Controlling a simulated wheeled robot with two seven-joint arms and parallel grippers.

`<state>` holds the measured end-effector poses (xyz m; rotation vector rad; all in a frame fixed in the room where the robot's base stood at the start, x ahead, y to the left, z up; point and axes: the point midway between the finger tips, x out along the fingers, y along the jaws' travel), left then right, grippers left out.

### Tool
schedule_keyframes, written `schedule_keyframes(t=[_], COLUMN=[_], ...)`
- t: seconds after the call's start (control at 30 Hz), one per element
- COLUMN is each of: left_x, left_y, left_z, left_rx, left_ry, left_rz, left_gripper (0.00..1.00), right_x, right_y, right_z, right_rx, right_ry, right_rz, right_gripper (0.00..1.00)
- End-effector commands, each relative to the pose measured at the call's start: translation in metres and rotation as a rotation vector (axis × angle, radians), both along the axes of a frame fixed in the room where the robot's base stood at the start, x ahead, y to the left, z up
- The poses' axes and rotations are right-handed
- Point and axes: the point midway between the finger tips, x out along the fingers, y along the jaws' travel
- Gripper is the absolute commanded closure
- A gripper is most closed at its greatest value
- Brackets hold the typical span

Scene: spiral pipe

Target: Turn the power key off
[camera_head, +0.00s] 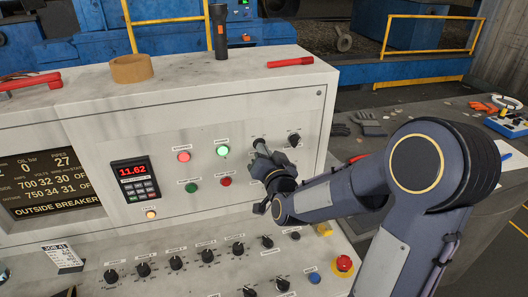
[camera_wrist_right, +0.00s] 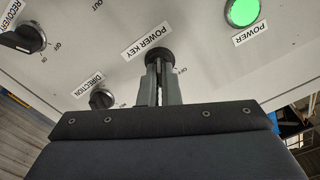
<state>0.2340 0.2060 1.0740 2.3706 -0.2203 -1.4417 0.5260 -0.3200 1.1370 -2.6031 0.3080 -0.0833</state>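The power key is a black round switch (camera_wrist_right: 159,54) on the pale panel, beside its POWER KEY label (camera_wrist_right: 146,39) in the right wrist view. My right gripper (camera_wrist_right: 160,72) points straight at it, its two narrow grey fingers close together with their tips at the switch. The fingers look shut on the key, whose grip between them is mostly hidden. In the head view my right gripper (camera_head: 262,150) meets the upright panel and covers the key. The green POWER light (camera_head: 223,151) is lit; it also shows in the wrist view (camera_wrist_right: 242,12). My left gripper is out of view.
The RECOVERY knob (camera_head: 294,140) and the DIRECTION knob (camera_wrist_right: 102,98) are close to the key. A red button (camera_head: 225,181) is left of the gripper. The lower sloping panel carries several black knobs and a red mushroom button (camera_head: 344,263). A flashlight (camera_head: 220,35) stands on top.

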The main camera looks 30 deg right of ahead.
Motion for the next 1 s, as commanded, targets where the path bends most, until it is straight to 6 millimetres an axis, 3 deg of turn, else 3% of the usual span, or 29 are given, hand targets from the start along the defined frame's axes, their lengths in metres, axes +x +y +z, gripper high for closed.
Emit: schedule_keyframes(t=[0.57, 1.0], left_x=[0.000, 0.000], left_y=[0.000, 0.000], left_z=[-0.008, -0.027], left_rx=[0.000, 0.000], left_ry=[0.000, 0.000], left_rz=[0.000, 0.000], left_gripper=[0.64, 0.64], right_x=[0.000, 0.000], right_y=[0.000, 0.001], right_z=[-0.002, -0.002], right_rx=[-0.083, -0.445], right_ry=[0.021, 0.107], right_rz=[0.000, 0.001], right_gripper=[1.00, 1.00])
